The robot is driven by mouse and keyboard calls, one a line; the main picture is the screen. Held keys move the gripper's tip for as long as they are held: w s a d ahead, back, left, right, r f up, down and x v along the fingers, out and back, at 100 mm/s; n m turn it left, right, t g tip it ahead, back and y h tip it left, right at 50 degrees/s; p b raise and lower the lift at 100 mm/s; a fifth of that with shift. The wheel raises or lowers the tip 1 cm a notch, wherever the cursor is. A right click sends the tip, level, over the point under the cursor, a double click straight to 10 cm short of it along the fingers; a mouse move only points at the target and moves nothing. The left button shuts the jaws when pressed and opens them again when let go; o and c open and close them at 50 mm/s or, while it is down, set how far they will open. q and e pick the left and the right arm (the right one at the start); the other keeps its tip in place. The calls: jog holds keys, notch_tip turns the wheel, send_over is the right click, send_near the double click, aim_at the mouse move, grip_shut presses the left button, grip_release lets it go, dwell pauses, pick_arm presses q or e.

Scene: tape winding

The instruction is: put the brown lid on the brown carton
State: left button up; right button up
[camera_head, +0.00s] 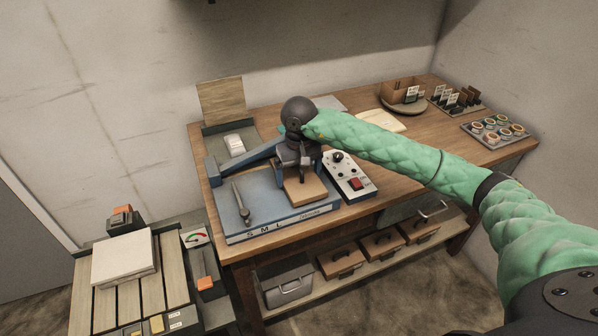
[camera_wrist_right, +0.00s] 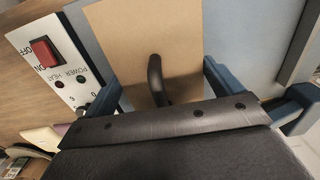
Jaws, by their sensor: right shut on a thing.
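The brown lid (camera_head: 305,191) is a flat tan piece over the front of the blue machine base (camera_head: 262,214). My right gripper (camera_head: 304,174) points down and is shut on it. In the right wrist view the lid (camera_wrist_right: 143,35) fills the upper middle, with a dark finger (camera_wrist_right: 157,80) against it. I cannot tell whether the lid touches the base below it. The brown carton (camera_head: 403,88) appears to be the open box on a round turntable at the back right of the table, apart from my gripper. My left gripper is not in view.
A control box (camera_head: 349,177) with a red switch stands right of the lid. A dark tool (camera_head: 241,203) lies on the base. A tray of tape rolls (camera_head: 494,132) and a card rack (camera_head: 457,99) are at the right.

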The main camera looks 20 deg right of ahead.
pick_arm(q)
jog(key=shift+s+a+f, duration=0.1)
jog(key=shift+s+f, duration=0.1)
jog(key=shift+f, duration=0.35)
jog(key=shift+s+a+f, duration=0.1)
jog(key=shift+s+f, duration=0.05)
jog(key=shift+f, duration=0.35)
pick_arm(e)
jog(key=shift+f, duration=0.4)
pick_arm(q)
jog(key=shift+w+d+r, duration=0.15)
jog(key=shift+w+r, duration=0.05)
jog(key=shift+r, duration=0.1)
pick_arm(e)
jog(key=shift+s, duration=0.1)
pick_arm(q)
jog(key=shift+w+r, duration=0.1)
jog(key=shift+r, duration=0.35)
pick_arm(e)
jog(key=shift+f, duration=0.1)
jog(key=o, duration=0.7)
jog(key=shift+c, duration=0.2)
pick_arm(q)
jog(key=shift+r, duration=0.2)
